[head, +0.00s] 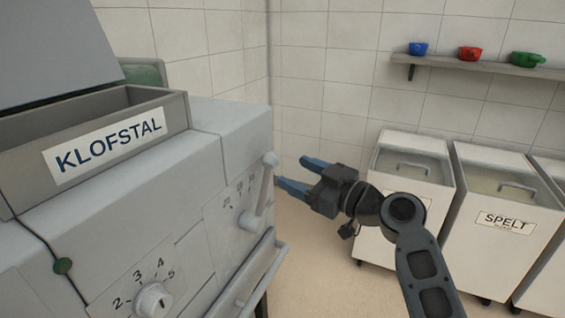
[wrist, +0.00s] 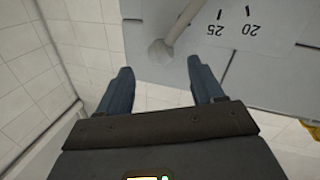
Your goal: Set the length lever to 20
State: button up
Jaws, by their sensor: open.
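The length lever (head: 258,195) is a pale grey bar with a round knob, on the side of the grey machine. In the head view it tilts up to the right, clear of the scale marks on its left. In the wrist view, seen upside down, the lever knob (wrist: 160,52) lies on the far side of the 25 mark (wrist: 215,29) from the 20 mark (wrist: 252,28). My gripper (head: 296,172) is open and empty, just right of the knob. In the wrist view the knob shows between and beyond my blue fingertips (wrist: 160,67); I see no contact.
The machine carries a KLOFSTAL hopper (head: 108,145), a numbered dial (head: 153,300) and a rail (head: 255,280) below the lever. White bins (head: 400,185) stand right and behind my arm. A shelf (head: 480,66) holds coloured bowls. Open floor lies between machine and bins.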

aim_at(277, 164)
jog(key=x, duration=0.6)
jog(key=shift+w+a+p, duration=0.15)
jog(key=shift+a+p, duration=0.1)
jog(key=shift+p, duration=0.05)
jog(key=shift+c, duration=0.3)
jog(key=shift+w+d, duration=0.1)
jog(key=shift+d, duration=0.1)
grip_shut()
